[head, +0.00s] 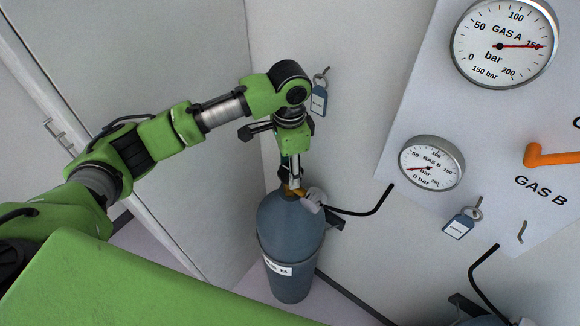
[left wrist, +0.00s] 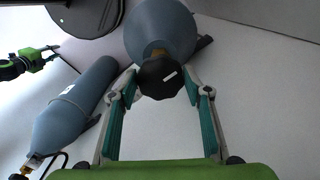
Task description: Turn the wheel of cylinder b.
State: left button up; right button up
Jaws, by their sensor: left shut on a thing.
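The grey-blue cylinder b (head: 291,233) stands upright against the wall, with a band and a label ending in B. Its dark wheel (left wrist: 160,78) shows in the left wrist view, above the cylinder's rounded shoulder (left wrist: 163,27). My left gripper (head: 293,184) comes down onto the cylinder top from above. In the left wrist view its teal-padded fingers (left wrist: 162,88) are shut on the wheel, one on each side. In the head view the wheel is mostly hidden by the gripper. A green and black arm part, likely my right arm, shows small at that view's left edge; its fingers are unclear.
A second cylinder (left wrist: 75,105) stands beside it in the left wrist view. A grey fitting (head: 314,198) and black hose (head: 362,211) lie close right of the gripper. A blue key tag (head: 319,101) hangs near the wrist. The gauge panel (head: 400,110) is at right.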

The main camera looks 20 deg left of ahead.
pick_arm(q)
jog(key=o, duration=1.1)
jog(key=shift+a, duration=0.1)
jog(key=shift+r, duration=0.15)
notch_tip(320, 180, up, 12)
jog(key=shift+f, duration=0.1)
jog(key=shift+s, duration=0.1)
